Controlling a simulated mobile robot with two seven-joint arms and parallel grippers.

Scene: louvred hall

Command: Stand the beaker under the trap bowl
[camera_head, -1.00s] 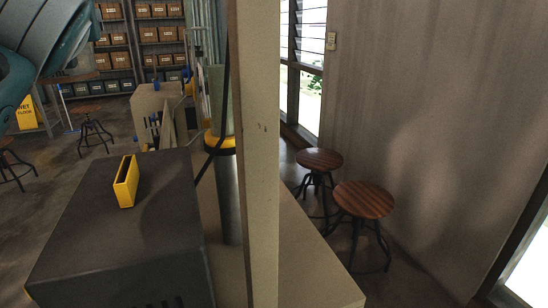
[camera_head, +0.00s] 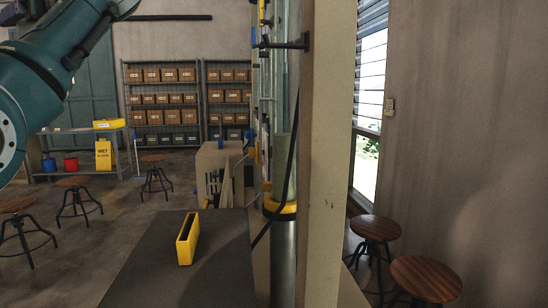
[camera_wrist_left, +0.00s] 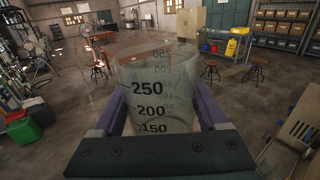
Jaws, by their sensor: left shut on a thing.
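The clear glass beaker (camera_wrist_left: 160,75), with black marks such as 250, 200 and 150, fills the middle of the left wrist view. My left gripper (camera_wrist_left: 156,108) is shut on it, with a purple finger on each side of the glass. The beaker looks empty, and its base is hidden by the gripper body. In the head view only my left arm shows, at the upper left; its gripper and the beaker are out of that picture. I cannot pick out the trap bowl for sure. My right gripper is in neither view.
A dark box top (camera_head: 170,265) carries a yellow holder (camera_head: 187,239). Beside it stand a pale post (camera_head: 327,170) and a cylinder with a yellow collar (camera_head: 280,205). Stools (camera_head: 427,279) stand by the right wall.

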